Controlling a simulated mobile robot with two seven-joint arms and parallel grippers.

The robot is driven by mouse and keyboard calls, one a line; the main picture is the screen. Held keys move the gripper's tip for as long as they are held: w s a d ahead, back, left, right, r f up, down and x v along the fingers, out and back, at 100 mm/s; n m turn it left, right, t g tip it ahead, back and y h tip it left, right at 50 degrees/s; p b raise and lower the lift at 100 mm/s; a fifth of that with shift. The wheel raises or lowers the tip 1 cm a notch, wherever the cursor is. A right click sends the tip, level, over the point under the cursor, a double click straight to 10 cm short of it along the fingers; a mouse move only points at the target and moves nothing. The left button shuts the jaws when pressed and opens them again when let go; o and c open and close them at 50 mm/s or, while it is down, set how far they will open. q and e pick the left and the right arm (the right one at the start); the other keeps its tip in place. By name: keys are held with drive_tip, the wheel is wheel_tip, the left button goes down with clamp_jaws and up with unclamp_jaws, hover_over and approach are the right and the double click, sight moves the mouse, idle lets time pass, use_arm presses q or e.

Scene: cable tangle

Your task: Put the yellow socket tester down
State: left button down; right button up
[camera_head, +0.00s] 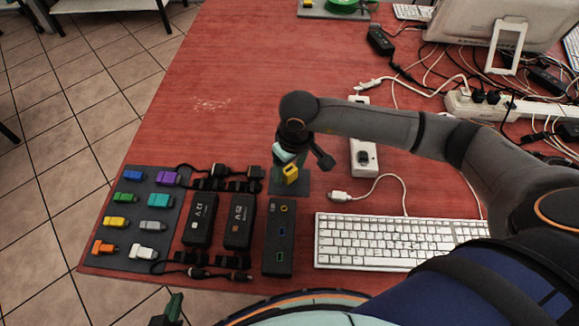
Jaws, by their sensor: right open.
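The yellow socket tester (291,174) is at a small dark grey pad (302,187) near the middle of the red table. It appears to stand on the pad, though I cannot tell for certain that it touches. My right gripper (301,163) is open just above and around it, pointing down, and partly hides its top. A dark and green part at the bottom edge looks like my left gripper (170,309); most of it is out of the picture, and its jaws cannot be read.
A grey mat (127,232) with several coloured plugs lies at left. Two black power bricks (199,221) and a dark socket box (278,251) stand beside it. A white keyboard (392,242) is at right. Tangled cables and a power strip (498,106) fill the back right; the back left table is clear.

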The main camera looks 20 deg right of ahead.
wheel_tip(320, 180, up, 12)
drive_tip(key=s, duration=0.1)
drive_tip(key=shift+s+d+b, duration=0.15)
drive_tip(key=shift+b, duration=0.15)
idle(0.4)
